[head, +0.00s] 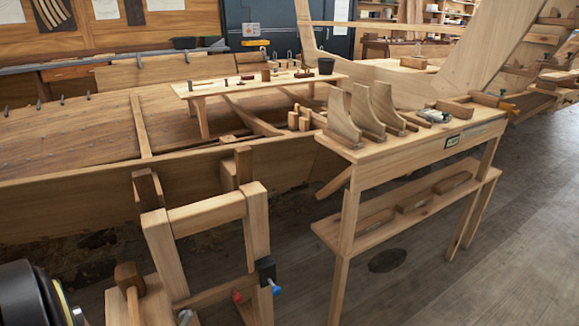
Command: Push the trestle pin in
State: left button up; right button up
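A wooden trestle (207,214) stands upright in the lower middle, in front of the hull. A black block (265,267) sits on its right leg. A blue-ended pin (275,288) sticks out just below this block, towards the lower right. A red knob (237,297) shows lower left of the block, by the trestle's lower rail. I cannot tell how deep the blue-ended pin sits, or whether the red knob belongs to it. Neither of my grippers is in view.
A workbench (415,152) with curved brackets (372,108), clamps and a lower shelf stands right of the trestle. The planked hull (75,130) fills the left behind. A wooden mallet-like piece (130,276) stands lower left. The floor (430,275) at lower right is clear.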

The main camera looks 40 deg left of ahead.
aim_at(276, 291)
jog(key=u, duration=1.8)
